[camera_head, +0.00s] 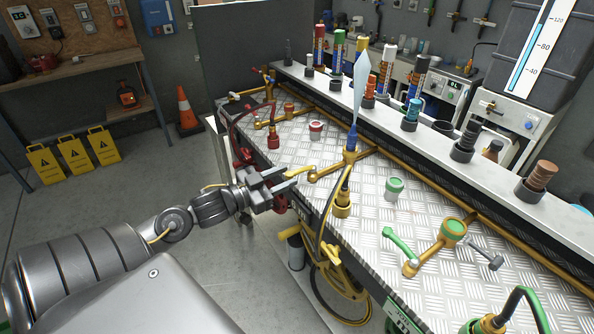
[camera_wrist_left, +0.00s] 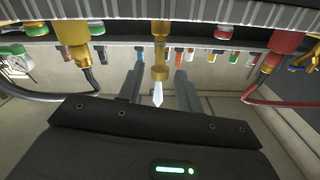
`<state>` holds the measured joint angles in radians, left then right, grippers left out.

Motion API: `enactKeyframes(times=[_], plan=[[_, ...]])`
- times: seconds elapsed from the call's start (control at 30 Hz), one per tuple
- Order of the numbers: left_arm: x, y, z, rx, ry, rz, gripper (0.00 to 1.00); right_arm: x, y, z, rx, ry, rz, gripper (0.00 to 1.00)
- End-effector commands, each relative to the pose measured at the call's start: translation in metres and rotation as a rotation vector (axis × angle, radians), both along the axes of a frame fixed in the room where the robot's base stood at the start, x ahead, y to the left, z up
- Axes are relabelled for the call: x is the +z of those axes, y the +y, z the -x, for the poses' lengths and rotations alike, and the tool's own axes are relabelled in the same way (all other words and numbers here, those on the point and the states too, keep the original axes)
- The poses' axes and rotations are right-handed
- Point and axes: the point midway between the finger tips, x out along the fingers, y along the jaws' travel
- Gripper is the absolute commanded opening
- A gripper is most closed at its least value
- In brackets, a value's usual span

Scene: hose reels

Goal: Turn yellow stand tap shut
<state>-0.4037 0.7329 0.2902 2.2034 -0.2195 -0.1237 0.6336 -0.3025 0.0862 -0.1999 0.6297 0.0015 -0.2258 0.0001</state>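The yellow stand tap (camera_head: 313,175) is on a short brass branch pipe near the bench's front edge. Its yellow lever (camera_head: 299,170) points left toward my gripper. A pale blue, pointed jet shape (camera_head: 361,85) rises above the blue nozzle (camera_head: 351,141) on this branch. My left gripper (camera_head: 286,178) is at the bench edge with its fingers apart, close to the lever's end. In the left wrist view, a brass and yellow part (camera_wrist_left: 160,66) lines up between the parted fingers (camera_wrist_left: 158,90); I cannot tell whether they touch it. My right gripper is out of view.
A yellow hose coupling (camera_head: 342,205) stands right of my gripper, and a red coupling (camera_head: 274,145) to its left. A green-levered tap (camera_head: 402,246) is at the front right. A yellow hose reel (camera_head: 340,278) hangs below the edge.

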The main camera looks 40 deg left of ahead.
Motion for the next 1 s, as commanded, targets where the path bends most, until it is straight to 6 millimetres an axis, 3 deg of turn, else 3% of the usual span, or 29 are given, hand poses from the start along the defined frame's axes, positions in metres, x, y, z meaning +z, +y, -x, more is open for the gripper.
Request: enactKeyframes(times=[0.3, 0.7, 1.0], plan=[[0.001, -0.011, -0.038, 0.002, -0.001, 0.001, 0.35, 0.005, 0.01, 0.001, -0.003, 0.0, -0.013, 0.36], [-0.001, -0.013, -0.044, 0.0, 0.001, 0.0, 0.35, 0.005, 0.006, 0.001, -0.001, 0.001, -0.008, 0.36], [0.0, -0.013, -0.044, 0.0, 0.001, 0.0, 0.0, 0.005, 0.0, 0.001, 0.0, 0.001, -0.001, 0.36]])
